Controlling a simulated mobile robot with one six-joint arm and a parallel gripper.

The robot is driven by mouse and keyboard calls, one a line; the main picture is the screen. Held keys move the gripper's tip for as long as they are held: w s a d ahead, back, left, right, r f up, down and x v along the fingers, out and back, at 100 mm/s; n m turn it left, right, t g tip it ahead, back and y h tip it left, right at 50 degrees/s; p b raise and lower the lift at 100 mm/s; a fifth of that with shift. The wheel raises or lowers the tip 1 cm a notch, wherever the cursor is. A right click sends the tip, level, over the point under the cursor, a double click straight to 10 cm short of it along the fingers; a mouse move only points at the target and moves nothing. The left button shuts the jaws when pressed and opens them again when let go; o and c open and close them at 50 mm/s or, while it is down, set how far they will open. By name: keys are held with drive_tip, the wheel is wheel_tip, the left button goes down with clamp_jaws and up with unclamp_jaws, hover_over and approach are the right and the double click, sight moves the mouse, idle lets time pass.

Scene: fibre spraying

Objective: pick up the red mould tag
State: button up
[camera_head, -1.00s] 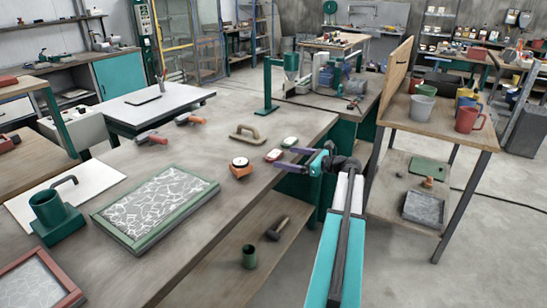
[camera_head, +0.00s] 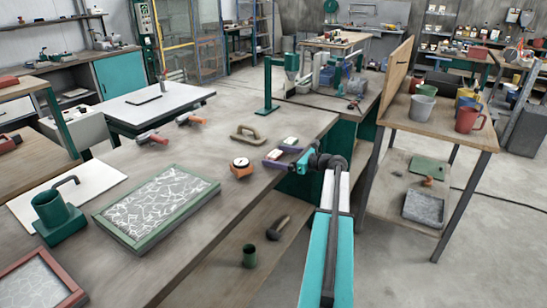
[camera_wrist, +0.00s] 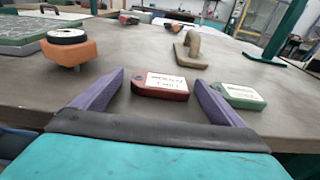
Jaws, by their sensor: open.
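The red mould tag (camera_wrist: 160,88) lies flat on the workbench with a white label on top. In the wrist view it sits between the two purple fingers of my gripper (camera_wrist: 160,79), with a gap on either side. My gripper is open and low over the bench. In the head view my gripper (camera_head: 271,156) is at the bench's right edge, and its fingers partly cover the red tag (camera_head: 274,155). A green tag (camera_wrist: 240,96) with a white label lies just outside the right finger; it also shows in the head view (camera_head: 290,142).
An orange block with a round white top (camera_wrist: 70,48) stands left of the tag. A wooden-handled float (camera_wrist: 192,47) lies behind it. A green-framed mould panel (camera_head: 157,207) lies farther left. Bare bench (camera_head: 200,155) lies between.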

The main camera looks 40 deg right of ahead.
sight(279, 157)
drive_tip(key=shift+c, duration=0.3)
drive_tip(key=c, duration=1.1)
drive_tip(key=shift+r, duration=0.2)
drive_tip(key=shift+r, duration=1.35)
drive_tip(key=shift+s+a+r+b, duration=0.15)
drive_tip(key=shift+s+r+b, duration=0.05)
drive_tip(key=shift+r+b, duration=0.1)
drive_tip(key=shift+s+a+r+b, duration=0.2)
drive_tip(key=shift+s+a, duration=1.3)
drive_tip(key=shift+s, duration=0.6)
drive_tip(key=shift+s+a+r+b, duration=0.25)
drive_tip(key=shift+s+a, duration=1.2)
drive_tip(key=shift+s, duration=0.7)
drive_tip(key=shift+s+a+r+b, duration=0.2)
drive_tip(key=shift+s+a, duration=1.3)
drive_tip(key=shift+s, duration=0.6)
